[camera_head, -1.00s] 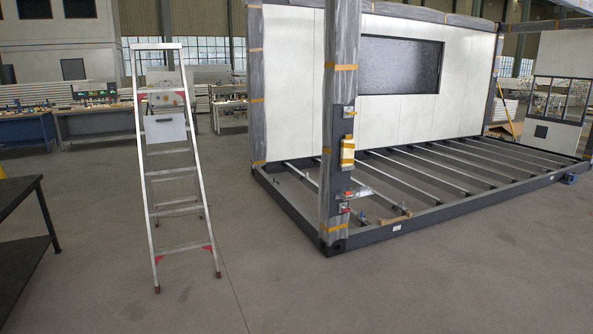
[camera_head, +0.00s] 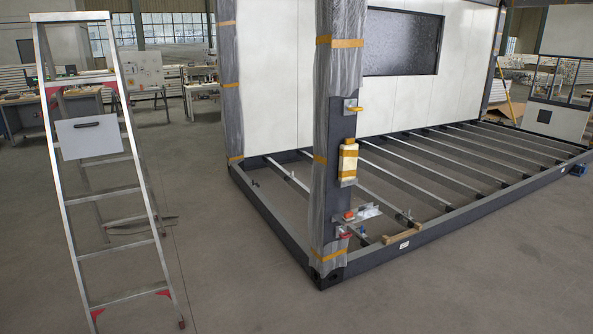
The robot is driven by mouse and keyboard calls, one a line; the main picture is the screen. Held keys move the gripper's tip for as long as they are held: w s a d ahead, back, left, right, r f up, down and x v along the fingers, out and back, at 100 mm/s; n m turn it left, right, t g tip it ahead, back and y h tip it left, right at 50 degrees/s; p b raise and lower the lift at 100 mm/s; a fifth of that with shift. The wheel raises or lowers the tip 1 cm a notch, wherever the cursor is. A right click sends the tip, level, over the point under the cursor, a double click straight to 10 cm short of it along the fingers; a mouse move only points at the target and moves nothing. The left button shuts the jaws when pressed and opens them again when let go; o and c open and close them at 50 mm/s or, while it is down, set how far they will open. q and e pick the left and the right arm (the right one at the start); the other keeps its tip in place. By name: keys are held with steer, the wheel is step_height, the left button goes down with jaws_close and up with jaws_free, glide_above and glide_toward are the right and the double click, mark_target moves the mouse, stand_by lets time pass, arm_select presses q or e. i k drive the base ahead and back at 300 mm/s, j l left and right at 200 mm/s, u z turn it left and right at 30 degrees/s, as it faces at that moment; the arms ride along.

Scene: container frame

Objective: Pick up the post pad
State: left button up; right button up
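A post wrapped in grey plastic film and orange tape (camera_head: 326,130) stands at the near corner of the container frame (camera_head: 400,244). A small cream block with orange bands (camera_head: 348,162) sits upright against the post's right side, at mid height; it looks like the post pad, though I cannot be certain. Above it is a small metal bracket with a yellow part (camera_head: 353,107). Below it, a metal plate with a red-orange item (camera_head: 358,214) sticks out from the post. Neither of my grippers is in view.
A low dark base beam runs around the frame, with cross bars inside. A wooden piece (camera_head: 400,237) lies on the beam. The grey floor before the post is clear.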

mark_target(348, 151)
steer(key=i, duration=2.7)
